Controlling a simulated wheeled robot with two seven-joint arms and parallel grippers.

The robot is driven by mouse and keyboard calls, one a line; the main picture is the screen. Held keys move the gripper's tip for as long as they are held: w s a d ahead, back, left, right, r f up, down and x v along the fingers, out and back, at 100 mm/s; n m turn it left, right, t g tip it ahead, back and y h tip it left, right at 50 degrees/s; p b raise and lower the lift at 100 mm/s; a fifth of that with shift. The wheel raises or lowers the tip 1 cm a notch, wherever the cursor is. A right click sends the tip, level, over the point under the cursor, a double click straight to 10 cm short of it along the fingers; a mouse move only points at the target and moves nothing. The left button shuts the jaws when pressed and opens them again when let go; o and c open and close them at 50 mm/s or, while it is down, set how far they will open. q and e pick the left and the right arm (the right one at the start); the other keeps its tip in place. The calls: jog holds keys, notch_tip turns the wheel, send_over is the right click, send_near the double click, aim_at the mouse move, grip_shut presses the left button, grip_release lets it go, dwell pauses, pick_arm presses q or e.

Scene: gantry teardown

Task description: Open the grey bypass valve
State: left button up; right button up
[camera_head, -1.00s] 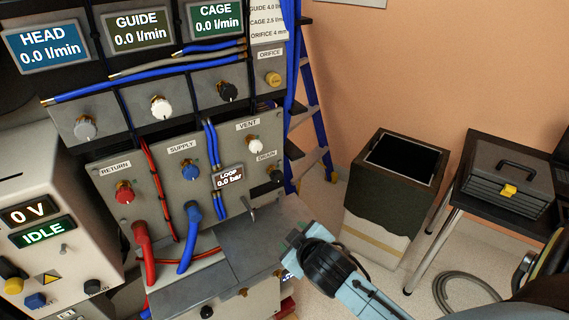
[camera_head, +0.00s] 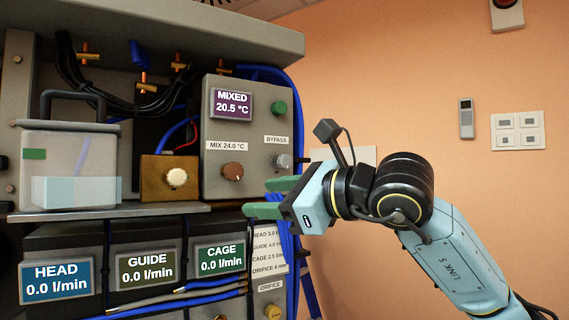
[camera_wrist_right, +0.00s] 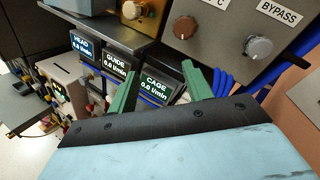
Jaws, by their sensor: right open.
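The grey bypass valve (camera_head: 282,162) is a round knob below the BYPASS label on the right of the mixing panel (camera_head: 215,175). It also shows in the right wrist view (camera_wrist_right: 257,49), under its label. My right gripper (camera_head: 262,198) is open and empty, its green fingers pointing left just below the panel's lower right corner. In the right wrist view its two fingers (camera_wrist_right: 165,95) stand apart, with the grey knob beyond and to the right of them. The fingers are apart from the knob. My left gripper is out of view.
A brown knob (camera_head: 232,172) sits left of the grey one, and a green button (camera_head: 280,108) above it. A water tank (camera_head: 70,165) and a brass block (camera_head: 165,183) stand on the shelf at left. Blue hoses (camera_head: 292,240) run down beside the panel.

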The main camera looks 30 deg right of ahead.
aim_at(287, 161)
jog(key=s+d+r+m+t+h, duration=0.2)
jog(key=s+d+r+m+h, duration=0.1)
jog(key=d+r+h, duration=0.5)
jog(key=shift+y, duration=0.5)
jog(key=w+p, duration=0.1)
jog(key=w, duration=0.3)
jog(key=w+f+p, duration=0.1)
jog(key=w, duration=0.4)
jog(key=w+d+f+p, duration=0.1)
jog(key=w, duration=0.3)
jog(key=shift+w+p, duration=0.3)
jog(key=c, duration=1)
jog(key=shift+o, duration=0.2)
